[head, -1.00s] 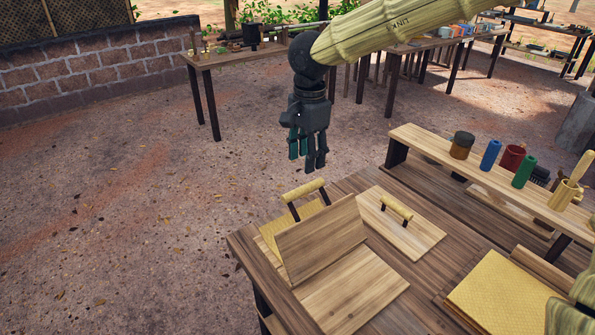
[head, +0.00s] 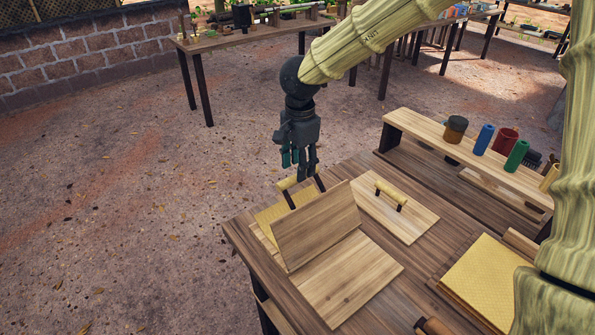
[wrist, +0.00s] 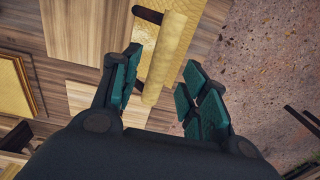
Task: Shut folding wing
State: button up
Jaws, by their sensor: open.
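A plain wooden panel (head: 315,224), likely the folding wing, stands tilted up from a flat wooden board (head: 345,285) on the table in the head view. Behind it lies a yellow woven sheet (head: 266,217). A pale bar handle (head: 284,184) on dark posts rises by the panel's far side; what it is fixed to is partly hidden. My gripper (head: 299,172) points down just above this handle, open. In the wrist view, the handle bar (wrist: 152,88) lies between the teal fingers of my gripper (wrist: 160,68) in the picture; I see no clear contact.
A flat wooden board (head: 415,220) with a similar handle (head: 391,196) lies to the right. A yellow woven frame (head: 485,285) is at the front right. A raised shelf (head: 420,133) holds jars and rolls. The ground left of the table (head: 242,240) is clear.

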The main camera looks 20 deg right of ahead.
jog(key=shift+f, duration=1.6)
jog(key=shift+c, duration=0.2)
grip_shut()
